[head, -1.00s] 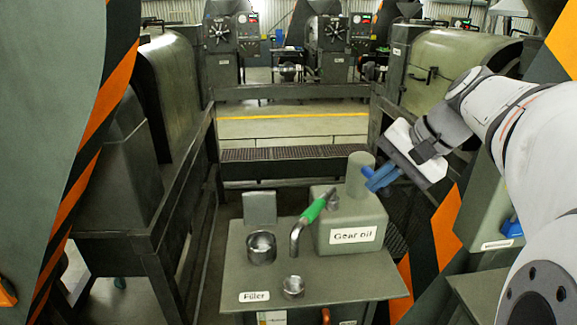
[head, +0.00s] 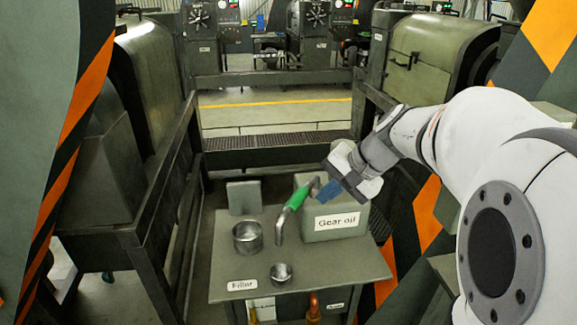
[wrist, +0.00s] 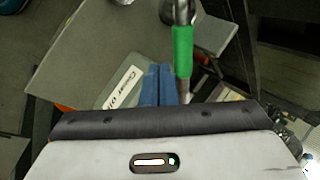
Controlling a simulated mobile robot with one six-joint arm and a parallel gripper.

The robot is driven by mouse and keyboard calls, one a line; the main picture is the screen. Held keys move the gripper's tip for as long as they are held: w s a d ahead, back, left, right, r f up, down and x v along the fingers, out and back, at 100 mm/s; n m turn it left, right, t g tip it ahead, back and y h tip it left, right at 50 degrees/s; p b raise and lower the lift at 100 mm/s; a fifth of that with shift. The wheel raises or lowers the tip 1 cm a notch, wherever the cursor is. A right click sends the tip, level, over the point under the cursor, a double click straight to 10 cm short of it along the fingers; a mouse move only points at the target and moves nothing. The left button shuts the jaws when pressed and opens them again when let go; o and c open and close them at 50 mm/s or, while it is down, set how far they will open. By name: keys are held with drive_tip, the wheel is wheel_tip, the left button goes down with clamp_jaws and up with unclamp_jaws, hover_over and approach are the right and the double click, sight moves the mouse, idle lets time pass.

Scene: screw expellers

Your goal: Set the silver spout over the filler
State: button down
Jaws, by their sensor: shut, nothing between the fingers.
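The silver spout (head: 279,229) is a bent tube with a green grip (head: 298,194), standing tilted beside the Gear oil can (head: 334,220). Its green grip also shows in the wrist view (wrist: 182,50). My gripper (head: 329,193), with blue fingers, is just right of the green grip, over the can. In the wrist view the fingers (wrist: 158,70) are shut together and empty, close left of the grip; contact cannot be told. The Filler label (head: 241,285) lies at the front left of the bench. Near it are a larger open cup (head: 247,238) and a smaller cup (head: 281,273).
The grey bench (head: 345,267) has free room at its front right. A flat upright plate (head: 244,197) stands behind the larger cup. Orange pipework (head: 313,306) shows below the front edge. Striped panels and dark frames flank the bench.

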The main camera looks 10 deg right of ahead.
sight(303, 200)
drive_tip(key=shift+w+a+f+p, duration=0.2)
drive_tip(key=shift+w+a+f, duration=0.15)
drive_tip(key=shift+w+a, duration=0.3)
drive_tip(key=shift+w+a+f+p, duration=0.25)
drive_tip(key=shift+w+a, duration=0.2)
drive_tip(key=shift+a, duration=0.3)
drive_tip(key=shift+w, duration=0.1)
